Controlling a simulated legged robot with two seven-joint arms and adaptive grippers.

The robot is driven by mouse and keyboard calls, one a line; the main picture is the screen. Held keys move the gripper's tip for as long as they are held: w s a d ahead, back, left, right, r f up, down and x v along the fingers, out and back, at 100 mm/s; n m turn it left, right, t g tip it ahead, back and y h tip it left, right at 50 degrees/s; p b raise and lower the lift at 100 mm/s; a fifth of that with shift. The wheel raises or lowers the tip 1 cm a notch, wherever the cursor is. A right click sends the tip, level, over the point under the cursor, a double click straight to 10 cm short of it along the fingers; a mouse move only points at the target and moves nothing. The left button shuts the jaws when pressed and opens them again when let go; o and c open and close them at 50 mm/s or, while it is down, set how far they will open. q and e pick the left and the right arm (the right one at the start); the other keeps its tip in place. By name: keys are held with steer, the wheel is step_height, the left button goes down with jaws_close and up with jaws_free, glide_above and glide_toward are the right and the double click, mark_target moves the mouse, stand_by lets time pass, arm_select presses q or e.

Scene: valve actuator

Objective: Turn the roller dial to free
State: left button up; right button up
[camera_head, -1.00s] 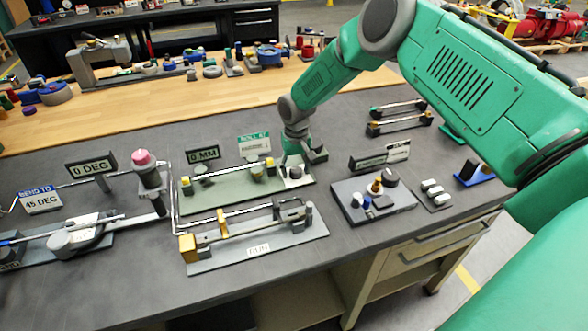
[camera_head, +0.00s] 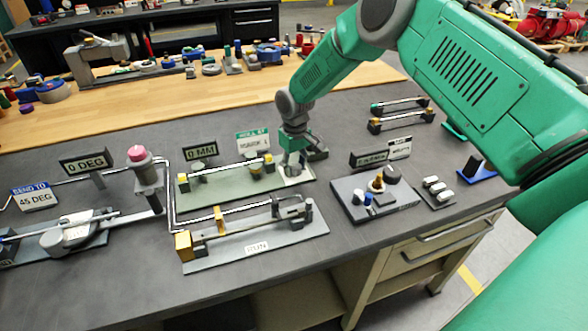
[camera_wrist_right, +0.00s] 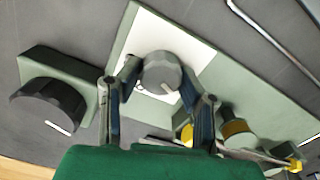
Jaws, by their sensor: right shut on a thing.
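The roller dial (camera_wrist_right: 160,72) is a round grey knob with a pale pointer mark, on a white plate (camera_wrist_right: 150,28) at one end of the green roller fixture. My right gripper (camera_wrist_right: 158,82) has a finger on each side of the dial and is shut on it. In the head view my right gripper (camera_head: 292,166) points down at the right end of the green fixture base (camera_head: 228,186) and hides most of the dial. The lettering on the white plate is too small to read. My left gripper is not in view.
A black knob on a block (camera_wrist_right: 50,105) stands close beside the gripper. The grey fixture marked RUN (camera_head: 258,247) lies in front. A "0 MM" sign (camera_head: 201,152) and a green-topped sign (camera_head: 252,141) stand behind. A dark plate with small parts (camera_head: 375,200) lies to the right.

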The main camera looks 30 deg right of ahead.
mark_target(296, 165)
steer(key=shift+s+f+n, duration=0.1)
steer(key=shift+n, duration=0.7)
steer(key=shift+d+n+b, duration=0.1)
steer(key=shift+n+b, duration=0.35)
steer(key=shift+n, duration=0.55)
steer(key=o, duration=1.1)
steer(key=shift+r, duration=0.45)
step_height(296, 165, up, 11)
steer(key=shift+d+r, duration=0.1)
